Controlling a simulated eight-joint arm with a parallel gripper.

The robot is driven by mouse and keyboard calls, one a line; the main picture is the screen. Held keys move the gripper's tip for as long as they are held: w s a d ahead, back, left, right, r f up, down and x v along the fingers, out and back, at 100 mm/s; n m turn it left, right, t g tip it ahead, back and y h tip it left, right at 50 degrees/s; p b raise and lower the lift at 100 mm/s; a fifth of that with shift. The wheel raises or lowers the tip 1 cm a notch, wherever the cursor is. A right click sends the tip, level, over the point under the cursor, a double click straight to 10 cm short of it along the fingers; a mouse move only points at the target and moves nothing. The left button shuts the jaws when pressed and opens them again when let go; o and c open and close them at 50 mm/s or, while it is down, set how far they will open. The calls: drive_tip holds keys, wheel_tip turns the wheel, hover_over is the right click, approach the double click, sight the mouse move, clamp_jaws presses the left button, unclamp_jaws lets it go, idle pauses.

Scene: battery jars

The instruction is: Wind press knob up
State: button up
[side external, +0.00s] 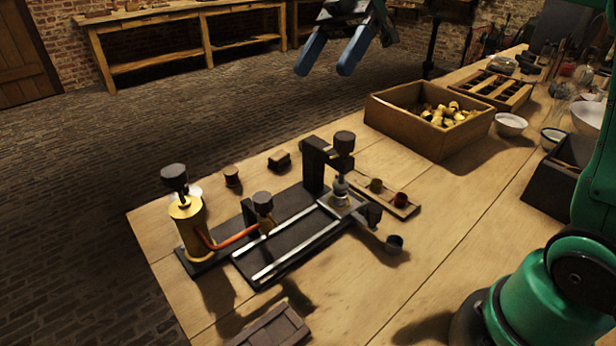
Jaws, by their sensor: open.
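The press (313,170) is a dark upright frame with an overhanging arm, standing at the back of a dark base with two pale rails. Its dark knob (344,141) sits on top of the overhang, with a metal spindle below it over a small pale block on the rails. Two other dark knobs stand to its left: one over a brass cylinder (187,222), one on a low valve post (263,201). My gripper (328,62) is at the top of the view, high above the table and well apart from the press. Its two blue fingers are spread, with nothing between them.
A wooden box of brass parts (405,131) stands behind and right of the press. A dark lidded tray (270,328) is at the front edge.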

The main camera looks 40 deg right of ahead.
wheel_tip(320, 180, down, 5)
drive_tip(key=s+g+h, duration=0.1)
drive_tip(key=s+h, duration=0.1)
drive_tip(key=h, duration=0.4)
wheel_tip(320, 180, up, 8)
drive_tip(key=n+t+h, duration=0.4)
drive_tip(key=t+h, duration=0.1)
drive_tip(key=h, duration=1.2)
hover_over(340, 145)
drive_tip(key=s, duration=0.1)
wheel_tip(340, 145, up, 7)
drive_tip(key=a+t+h, duration=0.2)
drive_tip(key=t+h, duration=0.2)
drive_tip(key=t, duration=0.1)
drive_tip(key=shift+g, duration=0.4)
drive_tip(key=f, duration=2.4)
drive_tip(key=shift+w+d+f, duration=0.1)
drive_tip(key=shift+w+f, duration=0.1)
drive_tip(key=shift+w+d, duration=0.1)
drive_tip(key=shift+d, duration=0.2)
drive_tip(key=x, duration=0.5)
